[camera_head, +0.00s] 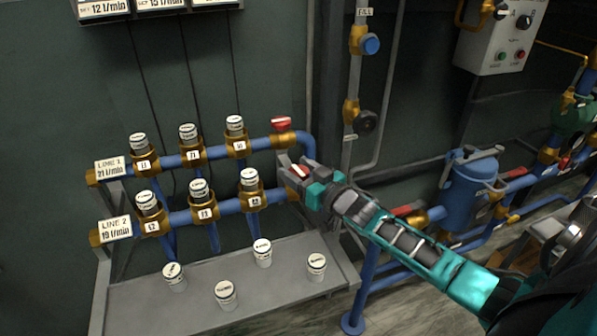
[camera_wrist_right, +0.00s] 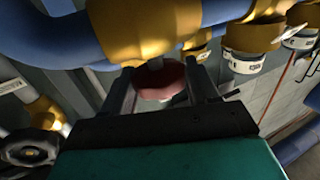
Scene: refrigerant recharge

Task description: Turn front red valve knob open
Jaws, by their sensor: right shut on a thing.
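The front red valve knob (camera_head: 300,171) sits at the right end of the lower blue pipe marked LINE 2. In the right wrist view the red knob (camera_wrist_right: 160,82) is between the two fingers, under a brass valve body (camera_wrist_right: 140,30). My right gripper (camera_head: 296,168) reaches in from the right and is shut on this knob. It hides most of the knob and its valve in the head view. The rear red valve knob (camera_head: 281,124) stands on the upper pipe, just behind and apart from my gripper. My left gripper is not in view.
Two blue pipes carry several white-capped brass fittings (camera_head: 189,133). A grey bench (camera_head: 130,303) below holds several loose white caps (camera_head: 262,250). A vertical grey pipe with a blue knob (camera_head: 370,43) stands behind my gripper. A blue tank (camera_head: 470,190) is at the right.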

